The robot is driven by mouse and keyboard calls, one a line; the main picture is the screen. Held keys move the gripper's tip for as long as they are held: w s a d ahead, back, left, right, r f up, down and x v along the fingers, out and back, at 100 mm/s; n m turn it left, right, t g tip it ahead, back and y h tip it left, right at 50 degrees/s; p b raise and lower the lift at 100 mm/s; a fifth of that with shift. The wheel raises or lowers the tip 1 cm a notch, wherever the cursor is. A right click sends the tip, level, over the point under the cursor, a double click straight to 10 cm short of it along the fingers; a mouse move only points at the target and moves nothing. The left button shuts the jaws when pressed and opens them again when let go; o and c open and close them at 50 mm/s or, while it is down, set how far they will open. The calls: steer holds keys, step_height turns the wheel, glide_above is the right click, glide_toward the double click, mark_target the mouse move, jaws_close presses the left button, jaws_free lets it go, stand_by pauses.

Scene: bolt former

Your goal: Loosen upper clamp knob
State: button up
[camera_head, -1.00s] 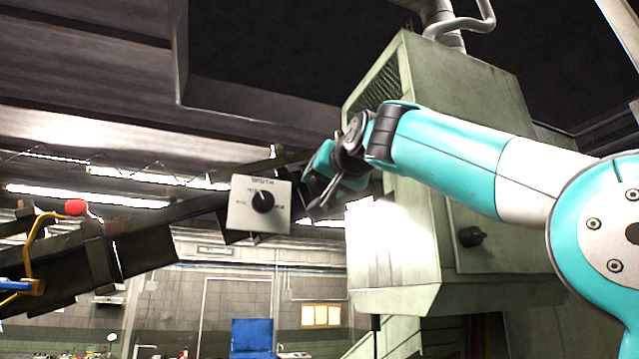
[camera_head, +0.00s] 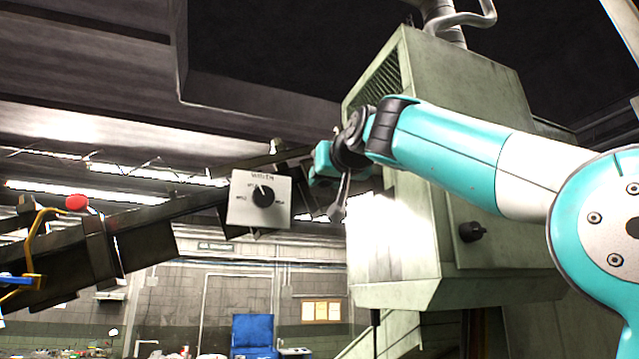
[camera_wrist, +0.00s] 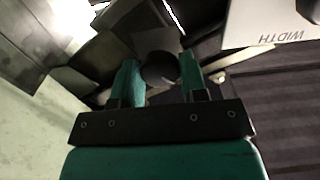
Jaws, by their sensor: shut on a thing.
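The upper clamp knob (camera_wrist: 160,70) is a dark round knob between the two teal fingers of my gripper (camera_wrist: 159,78) in the wrist view. My gripper is shut on it, with one finger on each side. In the head view my gripper (camera_head: 325,165) is at the dark rail, right of the white WIDTH panel. The knob cannot be made out there, behind the fingers and wrist.
The white WIDTH panel (camera_head: 258,200) with a black dial (camera_head: 263,197) is just left of my gripper. A large green-grey machine housing (camera_head: 470,110) stands close behind my arm. The dark sloping rail (camera_head: 145,222) runs to the left, with a red knob (camera_head: 77,202).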

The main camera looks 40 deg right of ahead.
steer(key=m+b, duration=0.2)
steer(key=m, duration=0.9)
steer(key=o, duration=1.3)
steer(key=shift+s, duration=0.1)
steer(key=v, duration=0.7)
steer(key=shift+s+a, duration=0.15)
steer(key=shift+s, duration=0.25)
